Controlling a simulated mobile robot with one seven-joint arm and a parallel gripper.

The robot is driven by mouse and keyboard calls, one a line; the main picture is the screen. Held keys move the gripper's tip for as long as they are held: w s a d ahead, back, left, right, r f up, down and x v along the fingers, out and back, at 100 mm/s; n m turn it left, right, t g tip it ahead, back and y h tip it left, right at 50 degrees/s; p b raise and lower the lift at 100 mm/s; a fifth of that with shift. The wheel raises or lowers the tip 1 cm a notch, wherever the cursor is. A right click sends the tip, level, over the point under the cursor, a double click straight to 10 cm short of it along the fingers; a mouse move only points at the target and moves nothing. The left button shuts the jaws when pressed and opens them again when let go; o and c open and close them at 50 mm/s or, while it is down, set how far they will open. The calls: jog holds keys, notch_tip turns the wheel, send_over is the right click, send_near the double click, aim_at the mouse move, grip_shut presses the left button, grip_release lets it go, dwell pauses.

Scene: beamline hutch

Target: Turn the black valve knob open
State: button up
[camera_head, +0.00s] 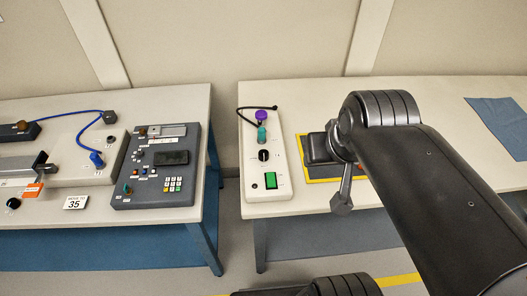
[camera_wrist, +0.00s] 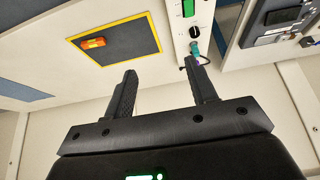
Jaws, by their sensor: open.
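The black knob (camera_head: 264,155) is on a long white panel (camera_head: 284,178) on the right bench, between a teal fitting (camera_head: 261,136) and a green square (camera_head: 271,180). A light mark shows on it, but its exact setting is too small to read. In the wrist view, the black knob (camera_wrist: 194,31) is beyond the right fingertip, near the top edge. My gripper (camera_wrist: 160,66) is open and empty, its two fingers spread wide and apart from the knob. In the head view, my arm is right of the panel, and I cannot make out the fingertips.
A purple cap (camera_head: 261,116) and black cable are at the panel's far end. A yellow-bordered dark mat (camera_wrist: 118,48) bears an orange-yellow object (camera_wrist: 93,43). A grey keypad box (camera_head: 155,190) and another black knob (camera_head: 13,203) are on the left bench, across a gap. A blue cloth (camera_head: 500,124) lies far right.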

jog(key=w+a+f+n+g, duration=0.1)
jog(key=w+a+f+n, duration=0.1)
jog(key=w, duration=0.4)
jog(key=w+a+f+n+g, duration=0.1)
jog(key=w+a+n+g, duration=0.1)
jog(key=w, duration=0.4)
jog(key=n+g, duration=0.3)
jog(key=n, duration=0.1)
send_near(264, 153)
notch_tip(264, 153, down, 9)
jog(key=shift+s, duration=0.15)
jog(key=shift+c, duration=0.2)
jog(key=c, duration=0.9)
